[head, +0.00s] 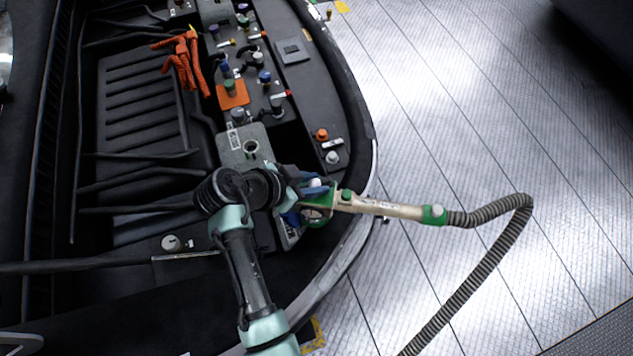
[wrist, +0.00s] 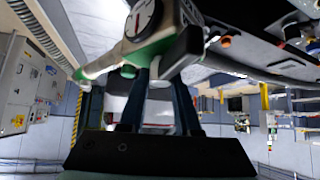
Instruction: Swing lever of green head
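The green head (head: 320,219) is at the end of a beige handle (head: 385,207) and sits at the right rim of the engine bay. In the wrist view the green head (wrist: 150,50) fills the upper middle, with a round dial on it. A dark block-like part (wrist: 178,55), which may be the lever, juts from it. My gripper (head: 308,188) is at the green head. In the wrist view its two blue fingers (wrist: 160,82) stand apart, their tips partly hidden behind the head and dark part. Whether they touch or clamp anything is unclear.
A ribbed hose (head: 490,250) runs from the handle down over the floor. Orange cables (head: 183,58) and several coloured caps lie further up in the bay.

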